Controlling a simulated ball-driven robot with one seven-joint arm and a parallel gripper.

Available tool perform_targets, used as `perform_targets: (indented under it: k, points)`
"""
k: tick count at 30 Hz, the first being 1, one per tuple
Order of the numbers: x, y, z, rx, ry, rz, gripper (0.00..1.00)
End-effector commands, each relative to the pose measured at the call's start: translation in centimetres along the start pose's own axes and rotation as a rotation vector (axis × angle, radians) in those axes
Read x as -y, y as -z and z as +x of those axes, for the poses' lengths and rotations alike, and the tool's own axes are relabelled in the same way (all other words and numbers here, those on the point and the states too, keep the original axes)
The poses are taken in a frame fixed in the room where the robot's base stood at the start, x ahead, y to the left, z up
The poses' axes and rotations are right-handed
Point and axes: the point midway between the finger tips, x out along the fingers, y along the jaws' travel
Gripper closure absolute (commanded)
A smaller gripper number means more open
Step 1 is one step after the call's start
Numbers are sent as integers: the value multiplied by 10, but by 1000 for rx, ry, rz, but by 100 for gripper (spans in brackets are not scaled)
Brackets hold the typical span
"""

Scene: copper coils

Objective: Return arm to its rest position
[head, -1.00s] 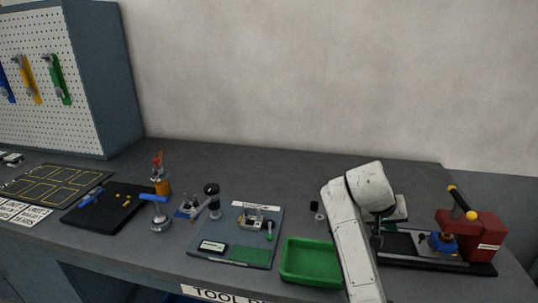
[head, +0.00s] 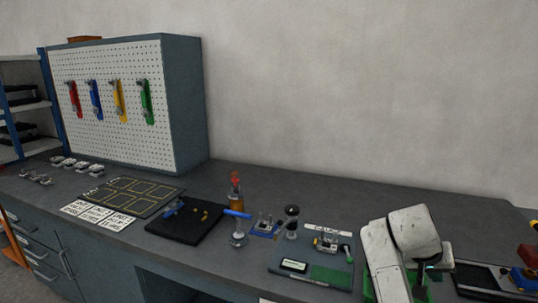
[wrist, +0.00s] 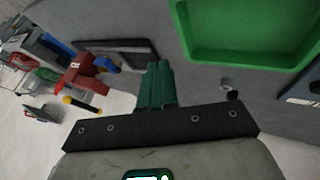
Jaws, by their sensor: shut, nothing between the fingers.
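My arm shows at the lower right of the head view, its white links bent over the bench. My gripper (head: 428,268) hangs at its end there, mostly hidden by the links. In the wrist view its two teal fingers (wrist: 158,78) lie together with nothing between them. They are apart from the green tray (wrist: 190,52), which lies to their upper right. In the head view my arm hides most of that tray.
A red block-like device (wrist: 85,75) with a yellow-tipped lever is left of the fingers in the wrist view. A board with small fixtures (head: 340,268) and a black mat (head: 170,225) lie left of my arm. A pegboard cabinet (head: 110,110) stands at the back left.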

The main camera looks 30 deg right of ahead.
Motion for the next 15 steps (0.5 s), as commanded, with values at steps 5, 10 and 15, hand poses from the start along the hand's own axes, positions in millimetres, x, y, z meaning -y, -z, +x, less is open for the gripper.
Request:
perform_targets:
  k: [5, 10, 15]
  points:
    - [21, -17, 1, -13, 52, -51, 100]
    - [43, -35, 0, -27, 109, -107, 100]
    - [70, -62, -2, -47, 188, -181, 100]
